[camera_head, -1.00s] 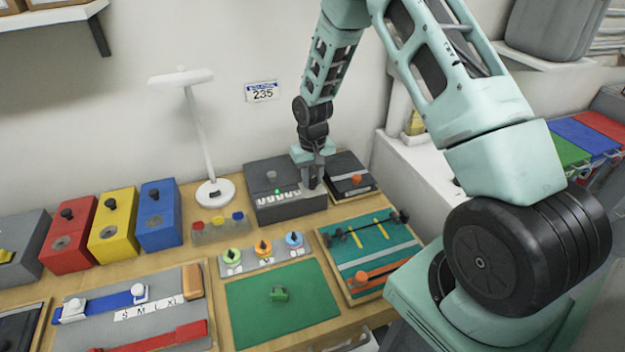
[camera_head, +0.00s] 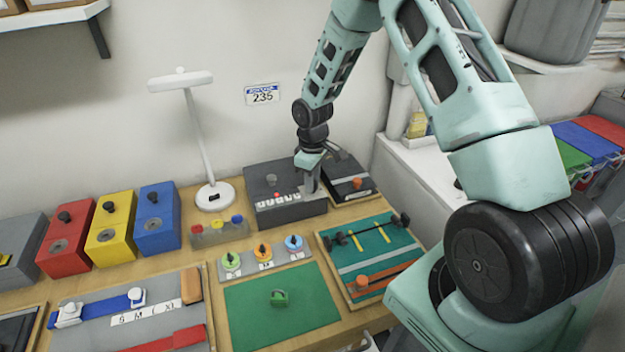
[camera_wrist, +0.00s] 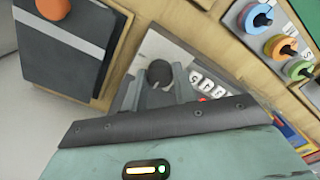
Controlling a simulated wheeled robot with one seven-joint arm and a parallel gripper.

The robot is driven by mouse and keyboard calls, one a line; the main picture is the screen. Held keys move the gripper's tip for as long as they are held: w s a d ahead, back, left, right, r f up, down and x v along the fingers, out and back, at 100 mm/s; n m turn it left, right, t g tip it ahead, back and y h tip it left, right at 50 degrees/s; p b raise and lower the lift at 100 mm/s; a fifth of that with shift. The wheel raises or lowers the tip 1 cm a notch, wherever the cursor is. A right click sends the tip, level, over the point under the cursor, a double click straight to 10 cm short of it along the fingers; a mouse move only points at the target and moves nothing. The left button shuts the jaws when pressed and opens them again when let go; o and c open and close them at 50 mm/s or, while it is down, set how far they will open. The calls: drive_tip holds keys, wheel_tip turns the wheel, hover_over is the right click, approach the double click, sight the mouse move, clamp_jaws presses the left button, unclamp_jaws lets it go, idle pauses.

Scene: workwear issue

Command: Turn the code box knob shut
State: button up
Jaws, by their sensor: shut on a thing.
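The code box (camera_head: 262,182) is a dark grey box at the back of the bench, with a row of white letter tiles (camera_head: 278,199) and a small red light (camera_head: 277,194). My gripper (camera_head: 309,186) reaches down onto its right end. In the wrist view the dark round knob (camera_wrist: 158,72) sits between the two fingers of my gripper (camera_wrist: 161,90), which are shut on it. The letter tiles (camera_wrist: 207,86) and the lit red light (camera_wrist: 203,99) show beside it. In the head view the gripper hides the knob.
A dark box with an orange knob (camera_head: 357,183) stands close on the right. A small grey block with coloured buttons (camera_head: 218,230) and a lamp (camera_head: 214,195) are on the left. A row of coloured dials (camera_head: 263,252) and a green board (camera_head: 370,245) lie in front.

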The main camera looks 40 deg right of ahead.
idle(0.3)
drive_tip(key=o, duration=1)
wheel_tip(320, 180, up, 18)
drive_tip(key=b, duration=0.3)
drive_tip(key=shift+f, duration=0.25)
